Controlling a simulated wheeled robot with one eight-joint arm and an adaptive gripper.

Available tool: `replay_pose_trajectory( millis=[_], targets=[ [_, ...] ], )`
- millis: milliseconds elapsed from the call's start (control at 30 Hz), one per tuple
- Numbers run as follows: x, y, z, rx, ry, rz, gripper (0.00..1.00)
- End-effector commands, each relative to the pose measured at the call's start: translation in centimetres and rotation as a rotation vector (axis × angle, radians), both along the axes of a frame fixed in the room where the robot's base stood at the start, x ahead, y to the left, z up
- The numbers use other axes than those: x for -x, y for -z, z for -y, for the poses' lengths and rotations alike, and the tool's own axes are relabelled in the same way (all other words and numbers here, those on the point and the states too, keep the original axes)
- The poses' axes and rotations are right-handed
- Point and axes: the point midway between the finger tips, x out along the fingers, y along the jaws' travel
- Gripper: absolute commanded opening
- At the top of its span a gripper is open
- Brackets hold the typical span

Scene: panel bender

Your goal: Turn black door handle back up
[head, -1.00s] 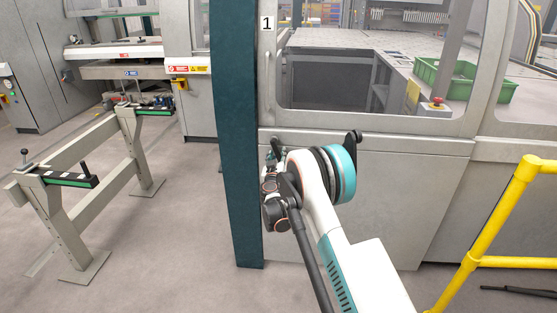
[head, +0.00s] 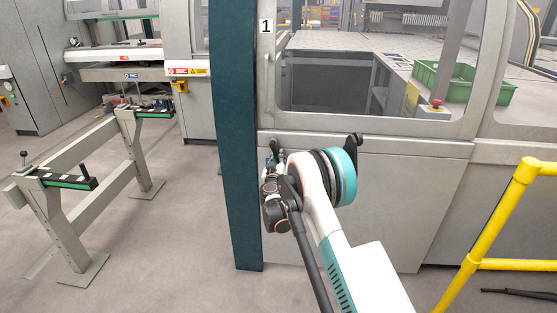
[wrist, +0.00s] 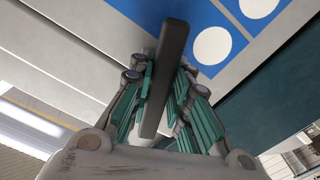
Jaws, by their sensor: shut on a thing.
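The black door handle (wrist: 167,70) is a long dark bar in the wrist view. It runs from the top middle down between the fingers, leaning slightly in the picture. My gripper (wrist: 163,82) has its green-padded fingers on both sides of the bar and is shut on it. In the head view my gripper (head: 274,160) is small at the door's lower left, beside the dark teal post, and largely hidden by my wrist. The handle cannot be made out clearly there. The grey door (head: 366,125) with its window stands upright behind my arm.
The dark teal post (head: 236,150) stands close left of my gripper. A yellow rail (head: 497,220) is at the right. A grey stand (head: 90,195) is at the left, with open floor around it. A green crate (head: 455,80) shows behind the glass.

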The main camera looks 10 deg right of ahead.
Motion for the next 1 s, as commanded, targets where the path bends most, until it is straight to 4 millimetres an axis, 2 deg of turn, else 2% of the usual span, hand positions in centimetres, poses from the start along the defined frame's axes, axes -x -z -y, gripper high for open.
replay_pose_trajectory(
  millis=[367, 1000],
  targets=[
    [0.2, -1.0, 0.6, 0.272, 0.000, -0.088, 0.00],
    [0.9, -4.2, 2.5, 0.837, 0.000, -0.272, 0.00]
  ],
)
